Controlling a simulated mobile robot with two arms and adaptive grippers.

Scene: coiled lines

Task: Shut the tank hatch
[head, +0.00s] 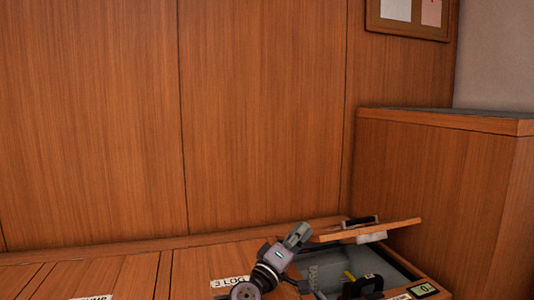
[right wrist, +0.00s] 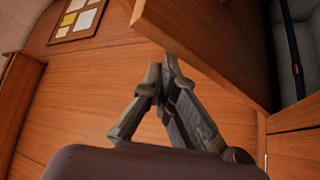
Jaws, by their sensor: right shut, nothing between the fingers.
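The tank hatch (head: 398,226) is a wooden lid, standing raised at a tilt over a grey open compartment (head: 402,264) in the bench top at the lower right of the head view. My right gripper (head: 300,232) is at the left end of the lid, shut and empty. In the right wrist view the gripper (right wrist: 160,72) has its fingertips together, close to the wooden lid (right wrist: 215,42); I cannot tell whether they touch. My left gripper is not in view.
Inside the compartment lie a black object (head: 364,287) and something yellow (head: 349,275). A small display (head: 422,289) sits at its front right. A tall wooden cabinet (head: 430,180) stands close on the right. The panelled wall (head: 260,120) is behind. A label reading LOG (head: 230,281) is left.

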